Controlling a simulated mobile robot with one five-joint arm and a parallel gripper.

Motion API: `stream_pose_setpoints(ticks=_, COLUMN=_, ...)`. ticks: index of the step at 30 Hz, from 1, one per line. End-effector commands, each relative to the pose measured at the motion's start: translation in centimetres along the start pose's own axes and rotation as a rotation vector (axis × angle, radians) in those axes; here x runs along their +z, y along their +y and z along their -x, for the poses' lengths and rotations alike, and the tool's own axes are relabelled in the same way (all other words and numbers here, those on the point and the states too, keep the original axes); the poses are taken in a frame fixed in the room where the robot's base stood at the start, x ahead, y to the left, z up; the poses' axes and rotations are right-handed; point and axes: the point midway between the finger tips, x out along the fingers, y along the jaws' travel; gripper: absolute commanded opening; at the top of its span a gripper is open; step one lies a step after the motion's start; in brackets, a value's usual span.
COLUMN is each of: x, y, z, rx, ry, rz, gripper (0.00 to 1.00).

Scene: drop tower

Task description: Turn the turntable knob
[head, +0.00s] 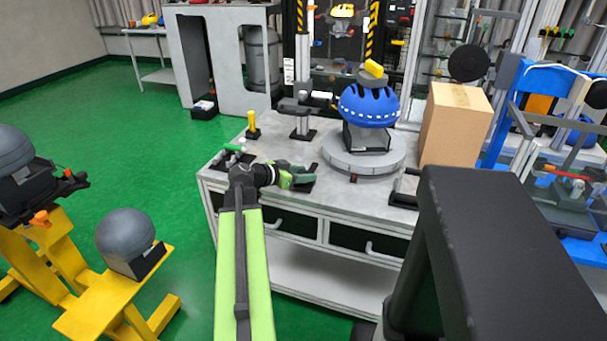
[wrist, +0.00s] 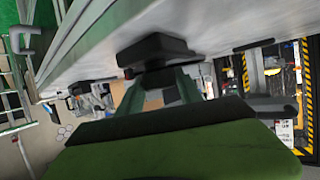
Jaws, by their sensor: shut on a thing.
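My gripper (head: 294,178) is over the front part of the workbench top, left of the turntable (head: 340,163). In the wrist view its two fingers (wrist: 160,90) are closed on a black knob (wrist: 157,74) standing on a dark base (wrist: 155,48) fixed to the bench. In the head view the gripper hides the knob; part of the dark base (head: 304,187) shows. The turntable is a round grey disc. A blue helmet (head: 368,106) sits on it over a dark block, with a yellow piece (head: 374,68) at its top.
A cardboard box (head: 455,125) stands right of the turntable on the bench (head: 238,185). A yellow-topped post (head: 252,122) and green-handled parts (head: 232,149) are at the bench's left. A yellow stand (head: 110,300) with grey headforms is at the left. Green floor between is open.

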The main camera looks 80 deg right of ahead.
Motion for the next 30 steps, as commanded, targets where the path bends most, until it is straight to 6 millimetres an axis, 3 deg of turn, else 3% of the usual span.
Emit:
stream_pose_setpoints(ticks=14, x=0.11, y=0.09, z=0.04, rx=-0.040, ry=-0.002, rz=0.017, gripper=0.02)
stream_pose_setpoints(ticks=15, x=0.12, y=0.09, z=0.04, rx=-0.040, ry=-0.003, rz=0.017, gripper=0.47)
stream_pose_setpoints(ticks=18, x=0.09, y=0.08, z=0.04, rx=-0.040, ry=-0.002, rz=0.017, gripper=0.61)
stream_pose_setpoints(ticks=30, x=-0.11, y=0.22, z=0.64, rx=-0.043, ry=0.000, rz=0.018, gripper=0.64)
